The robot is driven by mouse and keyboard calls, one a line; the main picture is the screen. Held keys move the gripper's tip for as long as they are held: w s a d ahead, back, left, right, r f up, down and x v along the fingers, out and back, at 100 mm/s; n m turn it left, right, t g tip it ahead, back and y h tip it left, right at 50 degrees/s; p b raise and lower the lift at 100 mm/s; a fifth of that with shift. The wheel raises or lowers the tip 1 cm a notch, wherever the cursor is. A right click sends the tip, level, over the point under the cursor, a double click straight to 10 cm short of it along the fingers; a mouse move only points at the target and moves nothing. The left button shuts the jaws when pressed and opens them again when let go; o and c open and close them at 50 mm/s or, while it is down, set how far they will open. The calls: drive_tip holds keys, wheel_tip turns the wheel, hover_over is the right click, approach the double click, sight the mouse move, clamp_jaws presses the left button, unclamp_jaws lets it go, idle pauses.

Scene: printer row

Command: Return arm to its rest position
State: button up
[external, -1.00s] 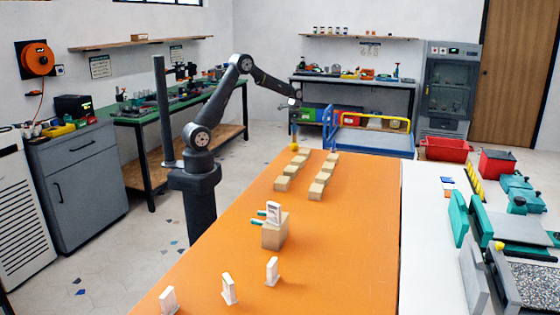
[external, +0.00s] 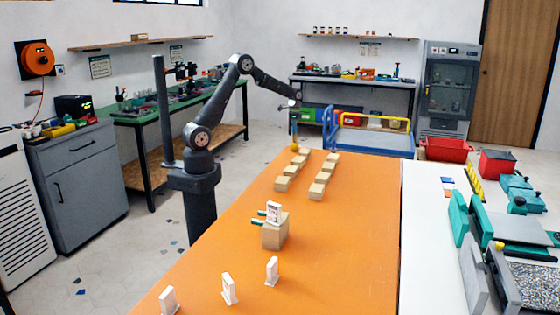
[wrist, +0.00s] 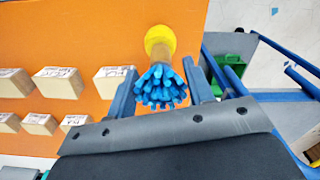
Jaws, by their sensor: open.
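My arm reaches over the far end of the orange table (external: 330,250), and my gripper (external: 295,115) hangs at its far edge. In the wrist view my gripper (wrist: 160,66) is open, its two blue fingers spread on either side of a brush-like thing (wrist: 160,86) with blue bristles and a tan stem. A round yellow part (wrist: 160,40) shows at the far end of the stem. The yellow part also shows below the gripper in the external view (external: 294,147). I cannot tell whether the fingers touch the bristles.
Two rows of tan blocks (external: 316,192) stand near the gripper. A larger block (external: 274,236) with a white piece on it and several white upright pieces (external: 229,289) stand nearer the camera. A blue cart (external: 372,143) is beyond the table.

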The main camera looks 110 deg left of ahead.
wheel_tip(320, 180, up, 12)
wheel_tip(320, 180, down, 12)
drive_tip(key=shift+f, duration=0.15)
wheel_tip(320, 180, up, 5)
drive_tip(key=shift+f, duration=0.15)
drive_tip(key=w+d+r, duration=0.5)
drive_tip(key=d+r, duration=0.2)
drive_tip(key=d, duration=0.4)
drive_tip(key=w+d+f+m, duration=0.1)
drive_tip(key=w+d, duration=0.3)
drive_tip(key=d, duration=0.3)
drive_tip(key=w+d+m, duration=0.2)
drive_tip(key=w+d, duration=0.2)
drive_tip(key=d, duration=0.4)
drive_tip(key=w+d+f+m, duration=0.1)
drive_tip(key=w+d, duration=0.3)
drive_tip(key=d, duration=0.3)
drive_tip(key=d+f+m, duration=0.1)
drive_tip(key=d+m, duration=0.4)
drive_tip(key=d, duration=1.9)
drive_tip(key=shift+w+f, duration=0.2)
drive_tip(key=shift+w, duration=0.1)
drive_tip(key=shift+a, duration=0.15)
